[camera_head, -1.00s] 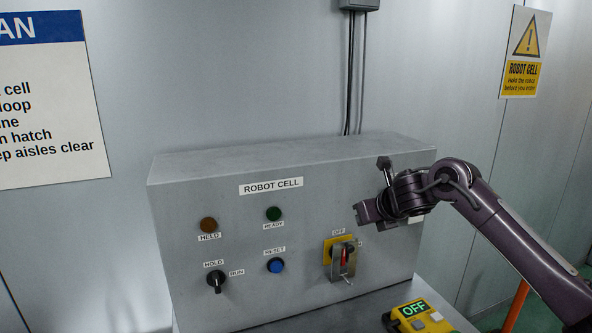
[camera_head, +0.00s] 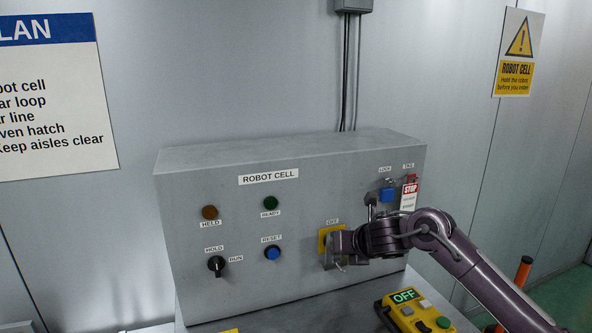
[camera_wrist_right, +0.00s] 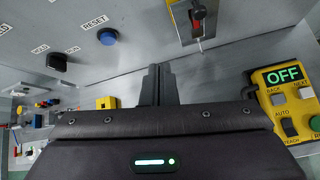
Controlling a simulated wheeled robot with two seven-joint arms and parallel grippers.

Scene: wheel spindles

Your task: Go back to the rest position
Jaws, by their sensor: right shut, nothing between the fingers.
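My right gripper (camera_head: 338,244) is in front of the grey control box (camera_head: 190,290), and my dark purple arm comes in from the right. In the head view it overlaps the yellow plate of the OFF switch (camera_head: 324,235); I cannot tell from there whether it touches. In the right wrist view my fingers (camera_wrist_right: 158,84) are shut together and empty. My left gripper is not in view.
A yellow pendant (camera_head: 412,312) reading OFF lies below the arm. The box has a black HOLD/RUN knob (camera_head: 216,264), a blue RESET button (camera_head: 272,253), a blue lock (camera_head: 387,195) and a STOP tag (camera_head: 409,196). An orange post (camera_head: 522,271) stands at right.

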